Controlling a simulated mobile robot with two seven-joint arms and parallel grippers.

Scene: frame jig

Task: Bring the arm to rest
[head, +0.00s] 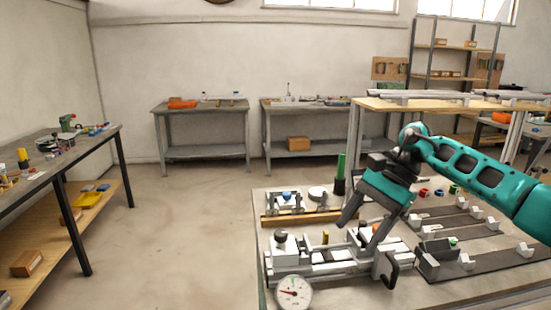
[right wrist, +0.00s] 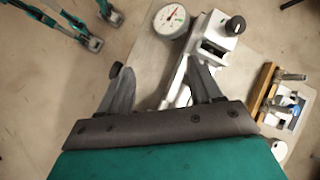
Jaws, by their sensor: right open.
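My right arm reaches in from the right in the head view, and its gripper (head: 362,230) is open above the grey clamping jig (head: 325,265) on the near bench. No object shows between the fingers. In the right wrist view the two fingers of this gripper (right wrist: 160,85) stand well apart, with the jig (right wrist: 215,45) beyond them. A round dial gauge (head: 293,292) sits at the jig's near left end, and it also shows in the right wrist view (right wrist: 171,21). I do not see my left gripper in the head view.
The bench top (head: 440,291) carries several grey fixtures (head: 455,225), a green cylinder (head: 341,166) and a wooden bar (head: 300,217). A raised wooden shelf (head: 430,105) stands behind my right arm. The floor (head: 185,230) left of the bench is clear.

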